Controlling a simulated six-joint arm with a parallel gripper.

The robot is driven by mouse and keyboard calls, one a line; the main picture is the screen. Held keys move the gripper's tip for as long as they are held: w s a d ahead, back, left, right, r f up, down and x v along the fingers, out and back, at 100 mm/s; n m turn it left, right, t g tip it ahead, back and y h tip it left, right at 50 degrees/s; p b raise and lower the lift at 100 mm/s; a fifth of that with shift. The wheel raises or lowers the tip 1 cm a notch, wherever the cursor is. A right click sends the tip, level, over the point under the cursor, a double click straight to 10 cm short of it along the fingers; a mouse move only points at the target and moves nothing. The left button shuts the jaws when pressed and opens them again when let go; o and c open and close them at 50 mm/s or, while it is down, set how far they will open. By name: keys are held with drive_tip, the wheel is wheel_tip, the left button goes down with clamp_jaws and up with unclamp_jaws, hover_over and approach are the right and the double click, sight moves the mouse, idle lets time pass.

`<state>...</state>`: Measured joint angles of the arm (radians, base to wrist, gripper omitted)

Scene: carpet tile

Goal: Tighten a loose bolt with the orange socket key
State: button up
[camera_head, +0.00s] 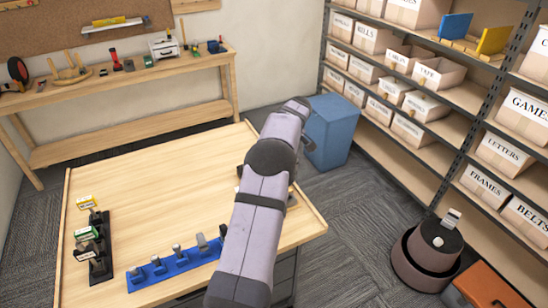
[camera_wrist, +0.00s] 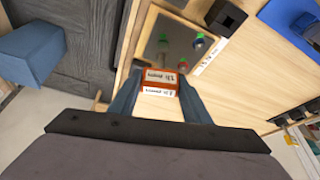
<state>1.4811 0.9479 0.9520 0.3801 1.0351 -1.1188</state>
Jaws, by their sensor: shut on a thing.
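An orange socket key (camera_wrist: 159,75) with white lettered labels sits between the fingers of my gripper (camera_wrist: 160,80) in the wrist view; the gripper is shut on it. Beyond it is a grey plate (camera_wrist: 178,24) with small bolts (camera_wrist: 199,40), some with green or reddish colour, and a white label strip (camera_wrist: 209,57) along its edge. The key appears above or beside the plate's near edge; I cannot tell whether it touches anything. The key's lower end is hidden. In the head view my arm hides the gripper, key and most of the plate.
A blue rack (camera_head: 160,274) with several grey pieces stands at the table's front. A black rack (camera_head: 103,268) with yellow-, green- and white-labelled keys is at the left. The table's middle (camera_head: 160,195) is clear. A blue bin (camera_head: 333,130) stands beyond the table's right edge.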

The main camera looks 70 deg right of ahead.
drive_tip(key=shift+f+b, duration=0.3)
drive_tip(key=shift+f, duration=0.2)
drive_tip(key=m+h+b, duration=0.1)
drive_tip(key=m, duration=0.1)
drive_tip(key=shift+w+a+m+g, duration=0.1)
drive_tip(key=shift+m+g, duration=0.2)
drive_tip(key=shift+m, duration=0.1)
drive_tip(key=m, duration=0.1)
drive_tip(key=m+g, duration=0.1)
drive_tip(key=m, duration=0.1)
drive_tip(key=shift+r+m+h+p, duration=0.2)
drive_tip(key=shift+m+h+p, duration=0.1)
drive_tip(key=shift+h, duration=0.1)
drive_tip(key=m+g+p, duration=0.1)
drive_tip(key=m, duration=0.2)
drive_tip(key=shift+w, duration=0.1)
drive_tip(key=m, duration=0.1)
drive_tip(key=m+g, duration=0.1)
drive_tip(key=m, duration=0.1)
drive_tip(key=shift+f+g+h, duration=0.2)
drive_tip(key=shift+g+h, duration=0.1)
drive_tip(key=shift+m+g+b, duration=0.35)
drive_tip(key=shift+m+g, duration=0.25)
drive_tip(key=shift+m, duration=1)
